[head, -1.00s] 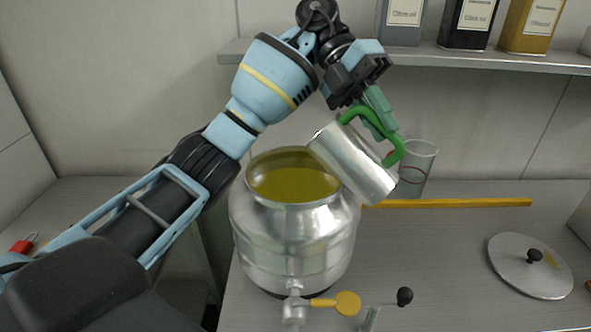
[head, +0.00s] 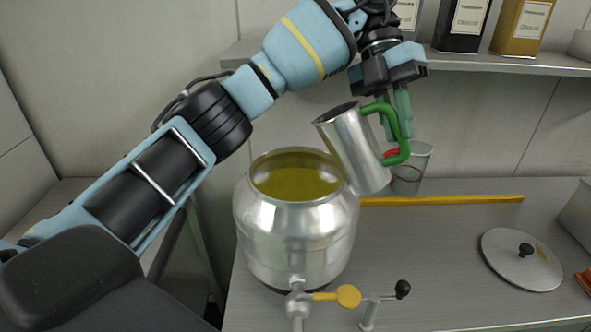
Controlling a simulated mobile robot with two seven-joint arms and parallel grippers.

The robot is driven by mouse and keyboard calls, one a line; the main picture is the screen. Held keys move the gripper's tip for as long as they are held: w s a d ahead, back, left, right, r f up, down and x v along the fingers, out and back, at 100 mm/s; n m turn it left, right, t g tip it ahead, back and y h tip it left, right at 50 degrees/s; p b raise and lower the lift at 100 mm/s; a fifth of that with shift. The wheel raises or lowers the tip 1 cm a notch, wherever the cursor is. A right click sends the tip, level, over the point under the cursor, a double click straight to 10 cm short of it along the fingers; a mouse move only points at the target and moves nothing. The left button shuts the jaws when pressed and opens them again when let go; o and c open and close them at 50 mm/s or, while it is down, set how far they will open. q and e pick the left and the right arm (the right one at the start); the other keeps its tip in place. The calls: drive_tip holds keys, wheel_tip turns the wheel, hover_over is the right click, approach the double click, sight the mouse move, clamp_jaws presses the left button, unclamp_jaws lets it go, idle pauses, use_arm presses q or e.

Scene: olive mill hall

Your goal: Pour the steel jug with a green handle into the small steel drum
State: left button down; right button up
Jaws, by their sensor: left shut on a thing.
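The steel jug (head: 352,150) with a green handle (head: 402,130) is held in the air, tilted moderately with its mouth up and to the left. My left gripper (head: 395,118) is shut on the green handle. The jug appears over or just beside the right rim of the small steel drum (head: 292,235). The drum is open and holds yellow-green oil (head: 298,178). The inside of the jug is dark, and I cannot tell what is in it. I see no stream of liquid. My right gripper is not in view.
A yellow stick (head: 445,199) lies along the counter (head: 430,250). A steel lid (head: 521,260) with a black knob lies at right. The drum's tap (head: 298,305) faces front. Bottles (head: 463,22) stand on a shelf (head: 500,61).

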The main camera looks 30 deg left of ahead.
sight(411, 150)
use_arm(q)
drive_tip(key=shift+d+f+y, duration=0.15)
drive_tip(key=shift+d+y, duration=0.35)
drive_tip(key=shift+d, duration=0.05)
drive_tip(key=shift+w+d+f+n+y, duration=0.1)
drive_tip(key=shift+d+f+n+y, duration=0.2)
drive_tip(key=shift+d+f+y, duration=0.5)
drive_tip(key=shift+d+y, duration=0.2)
drive_tip(key=shift+y, duration=0.1)
drive_tip(key=d+y, duration=0.1)
drive_tip(key=y+b, duration=0.1)
drive_tip(key=shift+w+d+f+n+y, duration=0.15)
drive_tip(key=shift+d+f+n+y, duration=0.05)
drive_tip(key=shift+d+n+y, duration=0.15)
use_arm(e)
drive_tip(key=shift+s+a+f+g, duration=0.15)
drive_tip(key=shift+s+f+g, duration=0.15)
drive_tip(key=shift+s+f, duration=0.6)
use_arm(q)
drive_tip(key=shift+b, duration=0.35)
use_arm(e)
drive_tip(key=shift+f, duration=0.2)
